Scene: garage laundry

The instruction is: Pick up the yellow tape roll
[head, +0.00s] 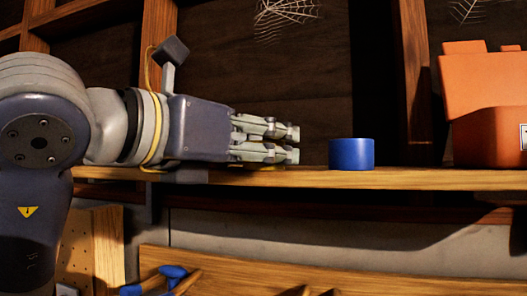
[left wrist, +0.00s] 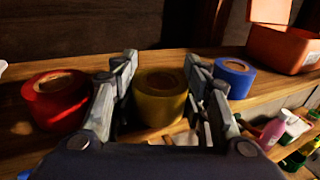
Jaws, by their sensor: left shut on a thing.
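The yellow tape roll (left wrist: 160,97) shows in the left wrist view, between the two fingers of my left gripper (head: 294,144). It stands upright on the wooden shelf (head: 430,179), or just at its surface; I cannot tell which. My left gripper is shut on the roll, with one finger on each side. In the head view the fingers hide nearly all of the roll. My right gripper is in neither view.
A blue tape roll (head: 351,154) stands right of the gripper, and a red tape roll (left wrist: 56,98) on its left. An orange toolbox (head: 487,137) is further right. Bottles (left wrist: 272,130) and handled tools (head: 172,272) lie below the shelf.

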